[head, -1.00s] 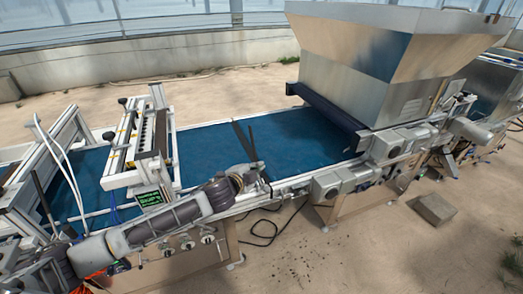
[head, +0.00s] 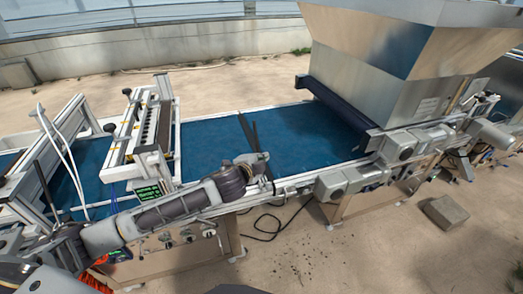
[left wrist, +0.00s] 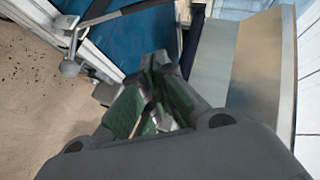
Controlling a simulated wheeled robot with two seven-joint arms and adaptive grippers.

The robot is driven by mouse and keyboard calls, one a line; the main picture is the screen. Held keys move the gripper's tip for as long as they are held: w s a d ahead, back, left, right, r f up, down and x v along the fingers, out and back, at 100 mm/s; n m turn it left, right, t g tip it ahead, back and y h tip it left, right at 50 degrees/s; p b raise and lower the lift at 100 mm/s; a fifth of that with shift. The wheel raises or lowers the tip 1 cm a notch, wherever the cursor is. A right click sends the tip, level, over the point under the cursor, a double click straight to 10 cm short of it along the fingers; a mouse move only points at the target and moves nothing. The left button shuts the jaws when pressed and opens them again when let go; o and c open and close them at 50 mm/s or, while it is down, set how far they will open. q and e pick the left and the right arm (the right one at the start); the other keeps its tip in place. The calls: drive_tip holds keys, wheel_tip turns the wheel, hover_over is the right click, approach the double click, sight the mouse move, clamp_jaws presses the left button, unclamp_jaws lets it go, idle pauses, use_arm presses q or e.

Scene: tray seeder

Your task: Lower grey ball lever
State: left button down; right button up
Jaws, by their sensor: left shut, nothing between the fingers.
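The grey ball lever (left wrist: 69,68) shows in the left wrist view as a grey ball on a thin bent rod, at upper left beside the conveyor frame. I cannot pick it out in the head view, where my left arm covers part of the front rail. My right gripper is not in view.
The blue conveyor belt (head: 205,144) runs across the machine. A steel hopper (head: 375,60) stands at right, with motor boxes (head: 340,178) along the front rail. A white gantry frame (head: 128,140) stands at left. A loose block (head: 446,211) lies on the floor.

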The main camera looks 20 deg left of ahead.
use_arm(q)
drive_tip(key=shift+a+f+y, duration=0.3)
drive_tip(key=shift+a+f, duration=0.05)
drive_tip(key=shift+a, duration=0.15)
drive_tip(key=shift+w, duration=0.1)
drive_tip(key=shift+a+f+p+x, duration=0.15)
drive_tip(key=shift+a+p+x, duration=0.25)
drive_tip(key=shift+x, duration=1.7)
drive_tip(key=shift+a+f+p+x, duration=0.2)
drive_tip(key=shift+a+x, duration=0.35)
drive_tip(key=shift+x, duration=1.5)
drive_tip(key=shift+a+f+p+x, duration=0.15)
drive_tip(key=shift+a+p+x, duration=0.25)
drive_tip(key=shift+x, duration=1.7)
